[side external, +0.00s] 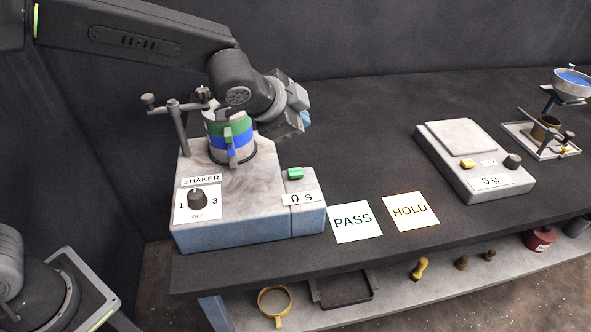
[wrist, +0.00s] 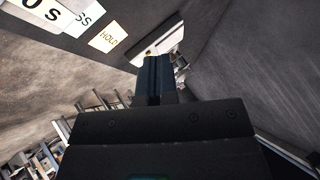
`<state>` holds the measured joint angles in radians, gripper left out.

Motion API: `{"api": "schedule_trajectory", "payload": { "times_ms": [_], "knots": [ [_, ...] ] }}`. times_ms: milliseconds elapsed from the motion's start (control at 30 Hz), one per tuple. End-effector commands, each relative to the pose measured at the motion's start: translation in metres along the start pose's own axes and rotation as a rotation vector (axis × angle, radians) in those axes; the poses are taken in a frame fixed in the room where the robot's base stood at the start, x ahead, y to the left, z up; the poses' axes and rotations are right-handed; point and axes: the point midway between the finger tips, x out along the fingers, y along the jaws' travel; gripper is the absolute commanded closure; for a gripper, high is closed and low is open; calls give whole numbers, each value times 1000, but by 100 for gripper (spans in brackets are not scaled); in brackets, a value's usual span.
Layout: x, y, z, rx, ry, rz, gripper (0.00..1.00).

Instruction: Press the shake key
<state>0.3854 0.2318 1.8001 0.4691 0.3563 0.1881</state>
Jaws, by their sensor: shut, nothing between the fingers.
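The shaker (side external: 232,218) stands at the left of the bench, with a dial (side external: 197,196) marked 1, OFF and 3. On the box at its right is a green key (side external: 295,173) behind a display (side external: 300,198) reading 0 s. A stack of green and blue sieves (side external: 231,135) stands on the shaker. My gripper (side external: 305,118) is shut and empty, above and behind the green key, clear of it. In the wrist view its closed fingers (wrist: 154,72) point up the picture. The display (wrist: 45,12) shows at the top left corner there; the green key is not visible.
PASS (side external: 354,222) and HOLD (side external: 411,211) cards lie right of the shaker. A scale (side external: 474,160) reading 0 g stands further right, with a stand holding a blue-filled pan (side external: 572,84) beyond. A clamp post (side external: 178,128) rises beside the sieves. The bench behind the cards is clear.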

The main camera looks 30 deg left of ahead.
Motion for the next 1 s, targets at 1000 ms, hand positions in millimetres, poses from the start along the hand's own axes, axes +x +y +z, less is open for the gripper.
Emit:
{"api": "schedule_trajectory", "payload": {
  "times_ms": [1000],
  "knots": [
    [60, 44, 45, -1, -3, 1, 100]
  ]
}}
